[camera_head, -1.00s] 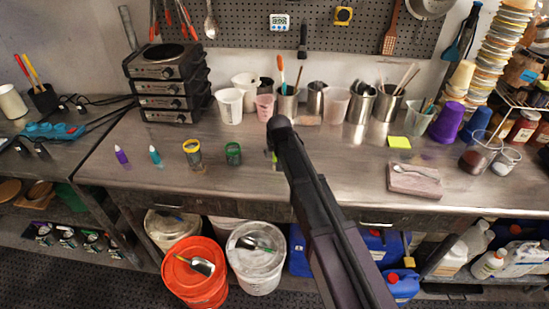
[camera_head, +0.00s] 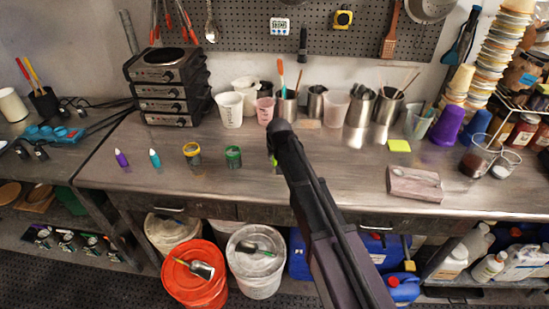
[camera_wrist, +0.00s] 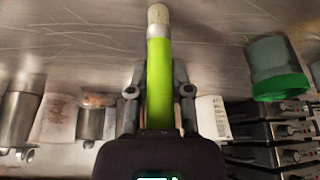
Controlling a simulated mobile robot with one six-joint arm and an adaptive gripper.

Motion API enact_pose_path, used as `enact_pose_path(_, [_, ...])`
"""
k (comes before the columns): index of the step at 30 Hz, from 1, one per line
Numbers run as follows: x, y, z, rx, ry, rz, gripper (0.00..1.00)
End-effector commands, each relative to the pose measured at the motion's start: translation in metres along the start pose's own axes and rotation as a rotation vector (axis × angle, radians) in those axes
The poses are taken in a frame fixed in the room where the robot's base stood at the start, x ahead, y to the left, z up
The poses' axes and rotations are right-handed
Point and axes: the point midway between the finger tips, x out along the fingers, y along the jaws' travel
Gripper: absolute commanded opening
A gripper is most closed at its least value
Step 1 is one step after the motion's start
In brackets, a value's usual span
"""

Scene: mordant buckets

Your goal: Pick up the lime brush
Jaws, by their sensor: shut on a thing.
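The lime brush (camera_wrist: 159,75) shows in the wrist view as a bright lime handle with a grey collar and a pale tan tip at the top. My gripper (camera_wrist: 159,91) is shut on its handle, with one dark finger on each side. In the head view my own arm hides the gripper and most of the brush. Only a small lime patch (camera_head: 275,161) shows left of the arm, over the bench. I cannot tell whether the brush touches the bench.
The steel bench (camera_head: 320,165) is clear around the arm. A green-lidded jar (camera_head: 233,157) and a yellow-lidded jar (camera_head: 192,154) stand to the left. Cups and metal canisters (camera_head: 362,106) line the back. A pinkish block (camera_head: 414,184) lies to the right.

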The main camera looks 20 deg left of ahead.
Motion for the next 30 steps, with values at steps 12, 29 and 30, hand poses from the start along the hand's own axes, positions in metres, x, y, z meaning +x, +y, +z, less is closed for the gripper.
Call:
enact_pose_path(12, [-0.024, 0.000, -0.010, 0.000, 0.000, 0.000, 0.00])
enact_pose_path(29, [-0.080, 0.012, 0.077, -0.001, 0.000, 0.000, 0.00])
enact_pose_path(30, [-0.083, 0.013, 0.084, -0.001, 0.000, 0.000, 0.00])
